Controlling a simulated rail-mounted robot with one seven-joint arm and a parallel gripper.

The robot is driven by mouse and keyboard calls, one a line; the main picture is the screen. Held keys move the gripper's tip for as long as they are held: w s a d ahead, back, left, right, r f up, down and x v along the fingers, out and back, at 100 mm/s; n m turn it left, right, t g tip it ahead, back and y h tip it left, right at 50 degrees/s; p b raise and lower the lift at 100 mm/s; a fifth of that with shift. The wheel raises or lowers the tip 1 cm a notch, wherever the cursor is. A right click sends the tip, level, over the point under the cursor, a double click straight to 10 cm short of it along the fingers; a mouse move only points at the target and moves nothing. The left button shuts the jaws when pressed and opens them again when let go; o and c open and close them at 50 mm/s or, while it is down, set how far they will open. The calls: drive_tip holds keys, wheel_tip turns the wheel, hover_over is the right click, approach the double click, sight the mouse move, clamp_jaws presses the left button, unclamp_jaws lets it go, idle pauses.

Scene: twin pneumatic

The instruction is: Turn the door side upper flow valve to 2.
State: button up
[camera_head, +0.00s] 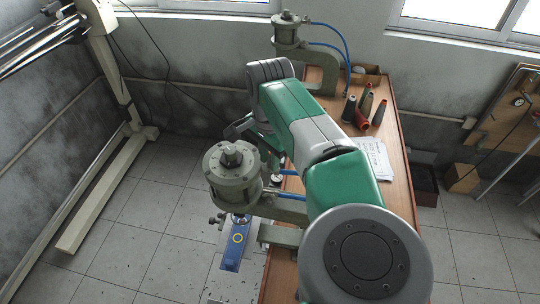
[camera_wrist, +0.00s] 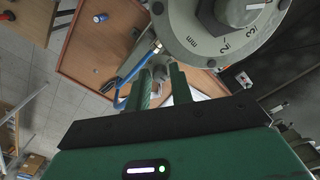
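Two grey-green pneumatic presses show in the head view: a near one (camera_head: 232,187) left of my arm and a far one (camera_head: 286,32) by the wall. In the wrist view, a large round grey press part (camera_wrist: 222,38) carries a scale with "mm", 2 and 3. A blue hose (camera_wrist: 128,82) with a brass fitting (camera_wrist: 155,48) runs beside it. My gripper (camera_wrist: 163,70) points toward this fitting area, its two fingers apart with a gap between them. A small grey part shows near the fingertips; whether they touch it is unclear. I cannot make out the valve's setting.
A wooden bench (camera_head: 398,125) carries thread spools (camera_head: 366,104) and papers (camera_head: 372,158). Blue hoses (camera_head: 343,45) arch from the far press.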

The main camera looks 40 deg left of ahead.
sight(269, 161)
drive_tip(key=shift+o, duration=1.1)
wheel_tip(269, 161, up, 8)
drive_tip(key=shift+f+b, duration=0.15)
drive_tip(key=shift+b, duration=0.55)
drive_tip(key=shift+a, duration=0.1)
